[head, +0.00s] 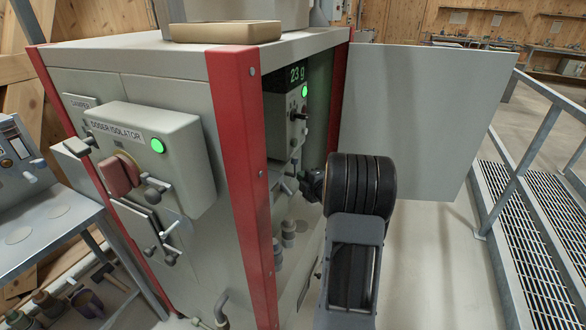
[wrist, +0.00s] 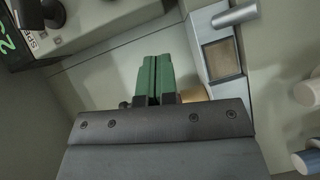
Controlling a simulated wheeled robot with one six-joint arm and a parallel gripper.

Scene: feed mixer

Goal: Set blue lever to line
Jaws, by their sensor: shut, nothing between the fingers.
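In the wrist view my gripper (wrist: 153,78) has its two green fingers pressed together with nothing between them. In the head view my gripper is mostly hidden behind my dark wrist, at the cabinet's open front. A round handle with a blue end (wrist: 306,162) shows at the lower right edge of the wrist view. It may be the blue lever; it is cut off by the frame and stands apart from the fingers. No line mark can be made out clearly. A grey metal handle (wrist: 235,15) sits above a plate with a tan window (wrist: 220,60).
The cabinet's red post (head: 242,190) stands left of the opening, and its open door (head: 425,120) is to the right. A control box with a green 23 g display (head: 297,74) is inside. A pale knob (wrist: 308,92) is above the blue-ended handle.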

